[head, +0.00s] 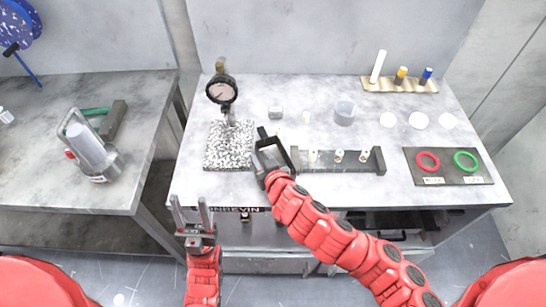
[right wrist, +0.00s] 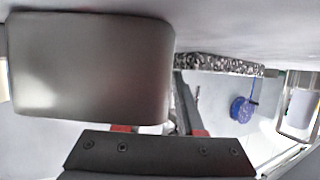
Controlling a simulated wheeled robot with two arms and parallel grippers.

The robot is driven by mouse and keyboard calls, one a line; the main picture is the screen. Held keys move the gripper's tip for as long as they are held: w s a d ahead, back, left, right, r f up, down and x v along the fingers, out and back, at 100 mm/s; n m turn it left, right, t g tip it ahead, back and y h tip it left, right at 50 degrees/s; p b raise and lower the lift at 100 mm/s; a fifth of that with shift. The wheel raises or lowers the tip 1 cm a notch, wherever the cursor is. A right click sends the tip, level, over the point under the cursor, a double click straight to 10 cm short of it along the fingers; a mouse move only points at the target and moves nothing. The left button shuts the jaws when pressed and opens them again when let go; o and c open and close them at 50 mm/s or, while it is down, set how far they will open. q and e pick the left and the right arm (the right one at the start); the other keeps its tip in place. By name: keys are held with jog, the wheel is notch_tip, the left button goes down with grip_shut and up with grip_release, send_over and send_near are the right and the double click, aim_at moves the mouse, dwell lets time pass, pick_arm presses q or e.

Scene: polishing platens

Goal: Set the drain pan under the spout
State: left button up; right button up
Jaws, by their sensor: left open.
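My left gripper (head: 195,207) is in front of the bench's front edge, fingers pointing up and apart, with nothing between them. My right gripper (head: 270,149) is over the bench top, between the speckled plate and the dark peg block. Its dark fingers look spread, but I cannot tell whether they hold anything. In the right wrist view a large smooth grey block (right wrist: 90,68) fills the upper left; I cannot tell what it is. I cannot make out a drain pan.
The bench (head: 330,193) carries a dial gauge (head: 221,91) on a speckled plate (head: 229,157), a peg block (head: 340,168), a clear cup (head: 344,112) and a board with red and green rings (head: 447,180). A side table (head: 40,180) holds a metal machine (head: 91,150). Open shelving lies below.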

grip_shut()
dwell(1.2)
